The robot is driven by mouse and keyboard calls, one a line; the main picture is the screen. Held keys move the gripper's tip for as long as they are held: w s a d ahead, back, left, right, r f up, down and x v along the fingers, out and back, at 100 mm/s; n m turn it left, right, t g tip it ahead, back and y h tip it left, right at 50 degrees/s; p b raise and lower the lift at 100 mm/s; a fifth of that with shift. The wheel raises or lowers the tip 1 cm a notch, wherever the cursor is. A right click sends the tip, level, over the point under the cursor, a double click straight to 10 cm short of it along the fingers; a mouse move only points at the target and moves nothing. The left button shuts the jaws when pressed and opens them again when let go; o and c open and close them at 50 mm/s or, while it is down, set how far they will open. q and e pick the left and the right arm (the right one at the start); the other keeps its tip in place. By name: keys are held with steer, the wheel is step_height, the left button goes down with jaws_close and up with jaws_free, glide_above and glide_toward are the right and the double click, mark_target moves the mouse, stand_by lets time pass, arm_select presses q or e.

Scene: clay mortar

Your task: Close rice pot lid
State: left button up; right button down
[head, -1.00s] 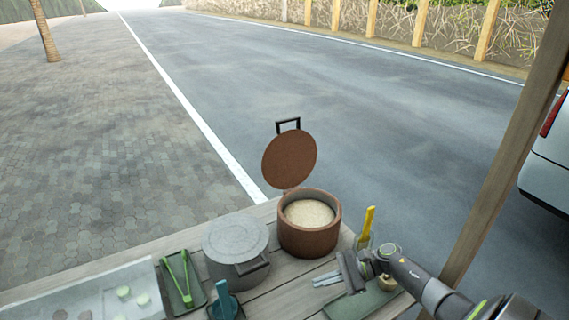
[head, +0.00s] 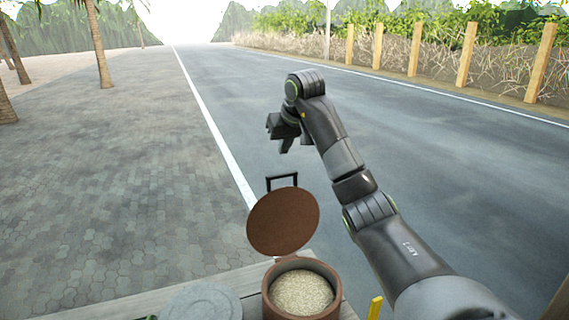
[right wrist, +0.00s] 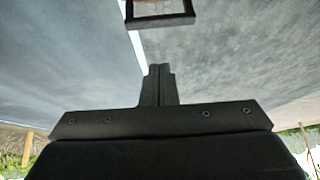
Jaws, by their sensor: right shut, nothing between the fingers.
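The brown rice pot (head: 268,294) stands on the table at the bottom of the head view, with pale rice in it. Its round brown lid (head: 283,222) is open, tilted up on the far side of the pot, with a black handle (head: 282,177) at its top edge. In the right wrist view the handle (right wrist: 160,22) shows at the top, apart from the fingertips. My right gripper (head: 284,148) is shut and empty, above the lid's handle in the head view. In the right wrist view its fingers (right wrist: 158,72) are together. My left gripper is not in view.
A grey pot lid (head: 203,302) is left of the rice pot, cut by the frame's bottom. A yellow handle (head: 375,307) stands to the right. The wooden table's (head: 130,303) edge shows low down. Open road lies beyond.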

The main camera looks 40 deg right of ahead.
steer(key=shift+w+d+r, duration=0.2)
steer(key=shift+r, duration=0.25)
steer(key=shift+w, duration=0.15)
step_height(320, 180, down, 8)
steer(key=w+p, duration=0.1)
steer(key=p, duration=0.4)
steer(key=shift+r+p, duration=0.2)
steer(key=shift+p, duration=0.1)
steer(key=shift+a, duration=0.1)
steer(key=shift+s, duration=0.1)
